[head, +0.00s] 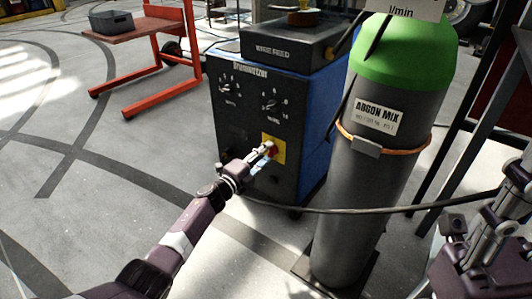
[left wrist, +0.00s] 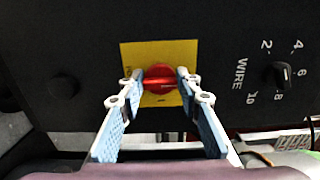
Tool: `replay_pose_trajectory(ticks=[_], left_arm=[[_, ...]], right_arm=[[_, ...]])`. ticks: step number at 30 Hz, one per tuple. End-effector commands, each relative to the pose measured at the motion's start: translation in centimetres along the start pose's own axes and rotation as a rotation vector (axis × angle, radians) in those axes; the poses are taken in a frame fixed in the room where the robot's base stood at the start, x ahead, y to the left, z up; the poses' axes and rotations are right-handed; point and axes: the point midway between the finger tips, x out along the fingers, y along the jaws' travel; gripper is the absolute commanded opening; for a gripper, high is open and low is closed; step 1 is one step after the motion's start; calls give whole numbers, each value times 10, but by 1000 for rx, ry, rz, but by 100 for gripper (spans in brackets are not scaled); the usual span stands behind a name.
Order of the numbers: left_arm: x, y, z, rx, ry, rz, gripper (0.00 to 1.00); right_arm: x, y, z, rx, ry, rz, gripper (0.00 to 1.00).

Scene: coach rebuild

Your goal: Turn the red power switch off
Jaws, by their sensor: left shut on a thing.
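The red power switch (head: 272,149) is a rotary knob on a yellow plate (head: 280,155), low on the dark front panel of the welding machine (head: 228,115). In the left wrist view the red switch (left wrist: 158,72) sits between my left fingertips, on the yellow plate (left wrist: 160,48). Its raised ridge runs roughly sideways in that picture. My left gripper (head: 265,153) reaches the panel from the left, shut on the switch with a fingertip at each side. My right gripper (head: 492,225) shows at the lower right edge, away from the machine; its fingertips are not clear.
A grey gas cylinder (head: 365,190) with a green top stands right of the machine. A cable (head: 400,209) runs across in front of it. The WIRE dial (left wrist: 282,75) is beside the switch plate. A red-framed cart (head: 160,55) stands at the back left. The left floor is clear.

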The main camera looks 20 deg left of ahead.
Motion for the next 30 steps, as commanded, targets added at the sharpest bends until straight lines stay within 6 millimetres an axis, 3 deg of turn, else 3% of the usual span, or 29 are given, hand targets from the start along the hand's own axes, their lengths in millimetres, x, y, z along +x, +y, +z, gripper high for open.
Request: replay_pose_trajectory(ticks=[13, 14, 18, 30], left_arm=[[-1, 2, 1, -12, -3, 2, 7], [-1, 2, 1, -12, -3, 2, 35], [-1, 1, 1, -11, -2, 2, 49], [-6, 1, 1, -8, -1, 0, 49]], right_arm=[[-1, 0, 0, 0, -1, -1, 40], [-1, 0, 0, 0, -1, -1, 40], [-1, 0, 0, 0, -1, -1, 40], [0, 0, -1, -1, 2, -4, 40]])
